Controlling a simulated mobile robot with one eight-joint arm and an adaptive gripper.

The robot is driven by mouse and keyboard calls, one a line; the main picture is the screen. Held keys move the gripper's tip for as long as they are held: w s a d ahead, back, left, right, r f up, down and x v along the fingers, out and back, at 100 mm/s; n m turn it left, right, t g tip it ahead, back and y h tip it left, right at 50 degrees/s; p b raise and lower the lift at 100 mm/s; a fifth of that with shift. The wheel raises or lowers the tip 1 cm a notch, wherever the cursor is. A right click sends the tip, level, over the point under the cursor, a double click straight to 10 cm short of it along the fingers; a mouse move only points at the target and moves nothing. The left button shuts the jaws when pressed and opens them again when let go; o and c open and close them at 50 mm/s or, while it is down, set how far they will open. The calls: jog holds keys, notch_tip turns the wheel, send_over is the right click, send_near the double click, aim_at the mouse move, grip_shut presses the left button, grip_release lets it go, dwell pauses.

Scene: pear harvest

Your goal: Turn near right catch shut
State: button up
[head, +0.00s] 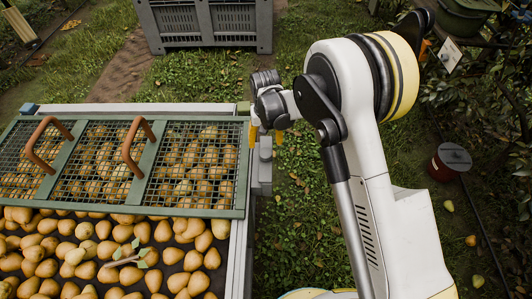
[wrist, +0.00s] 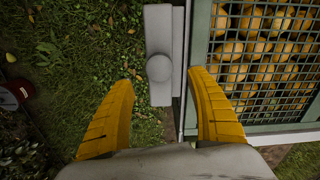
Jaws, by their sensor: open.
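The near right catch (head: 262,170) is a grey block at the right edge of the pear bin, beside the mesh lid (head: 240,190). In the wrist view the catch (wrist: 159,25) is a grey bar with a round knob, lying along the frame edge. My gripper (head: 265,138) points down over the catch, with yellow fingers apart. In the wrist view my gripper (wrist: 162,80) is open, one finger on each side of the knob's line. I cannot tell whether the fingers touch the catch. The arm hides part of the catch's far end in the head view.
The green-framed lid has two brown handles (head: 40,150) and covers the far part of the bin; pears (head: 110,250) lie uncovered in front. A grey crate (head: 205,25) stands behind. A red bucket (head: 450,160) stands right on the grass. Grass beside the bin is mostly free.

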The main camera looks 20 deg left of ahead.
aim_at(266, 152)
notch_tip(266, 152, down, 8)
jog(key=b, duration=0.2)
jog(key=shift+r+b, duration=0.25)
jog(key=shift+b, duration=0.05)
jog(key=c, duration=1.4)
